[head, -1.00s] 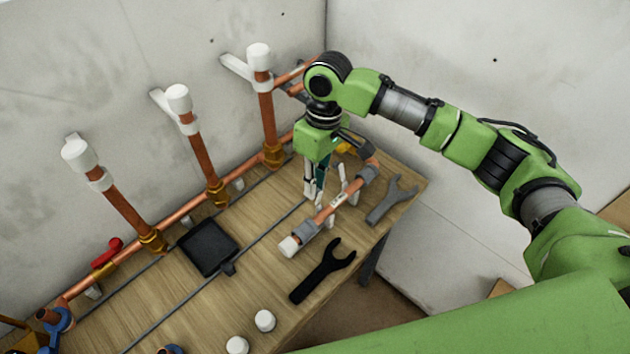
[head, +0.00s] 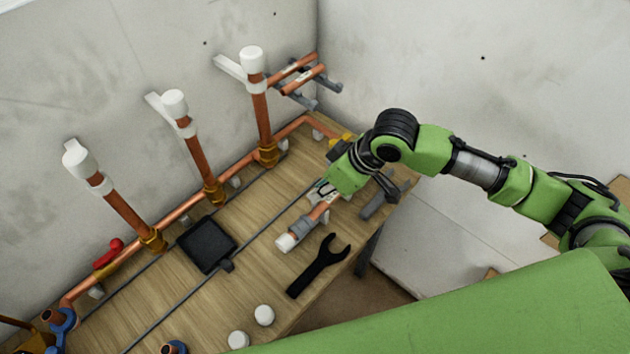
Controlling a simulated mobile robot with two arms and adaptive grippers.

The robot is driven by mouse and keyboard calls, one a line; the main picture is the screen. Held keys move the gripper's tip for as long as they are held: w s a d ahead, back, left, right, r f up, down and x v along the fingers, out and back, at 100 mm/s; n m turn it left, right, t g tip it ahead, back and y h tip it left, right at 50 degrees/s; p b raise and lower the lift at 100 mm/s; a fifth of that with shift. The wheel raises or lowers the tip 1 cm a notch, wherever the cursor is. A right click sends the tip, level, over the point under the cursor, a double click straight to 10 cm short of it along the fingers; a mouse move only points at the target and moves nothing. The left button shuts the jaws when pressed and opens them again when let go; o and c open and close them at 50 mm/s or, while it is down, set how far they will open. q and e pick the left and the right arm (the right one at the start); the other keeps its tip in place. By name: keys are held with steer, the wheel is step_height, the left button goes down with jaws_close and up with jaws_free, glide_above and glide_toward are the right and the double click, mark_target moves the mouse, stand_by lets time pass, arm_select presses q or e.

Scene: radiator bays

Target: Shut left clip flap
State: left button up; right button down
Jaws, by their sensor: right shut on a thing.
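Three upright copper pipes with white caps stand along the wall, each with a white clip. The left clip (head: 100,184) is around the left pipe (head: 124,211); its white flap shows only in part behind the cap (head: 78,159), so I cannot tell whether it is open. White flaps stick out beside the middle pipe (head: 194,156) and right pipe (head: 260,115). My right gripper (head: 321,191) is tilted low over the bench, shut on the short copper pipe piece (head: 318,211), with the fingertips partly hidden. My left gripper is not in view.
The wooden bench (head: 262,205) holds a black tray (head: 206,245), a black wrench (head: 321,264), a grey wrench (head: 378,201) partly behind my arm, and two white caps (head: 264,315). A red-handled valve (head: 108,254) sits on the low horizontal pipe. Two short pipes (head: 296,75) are mounted at the corner.

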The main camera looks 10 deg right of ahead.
steer(key=shift+s+d+f+t+y+b, duration=0.3)
steer(key=shift+f+t, duration=0.05)
steer(key=shift+t, duration=0.05)
steer(key=s+f+t+y+b, duration=0.1)
steer(key=t+b, duration=0.1)
steer(key=b, duration=0.1)
steer(key=d+f+t+y+b, duration=0.1)
steer(key=t+b, duration=0.1)
steer(key=b, duration=0.1)
steer(key=s+f+t+y+b, duration=0.1)
steer(key=y+b, duration=0.1)
steer(key=b, duration=0.2)
steer(key=shift+s+d+f+n+t, duration=0.1)
steer(key=shift+s+d+n+t, duration=0.2)
steer(key=shift+t, duration=0.1)
steer(key=shift+s+f+t+y+b, duration=0.15)
steer(key=shift+t+y+b, duration=0.7)
steer(key=shift+b, duration=0.4)
steer(key=c, duration=2)
jaws_free()
steer(key=shift+d, duration=0.1)
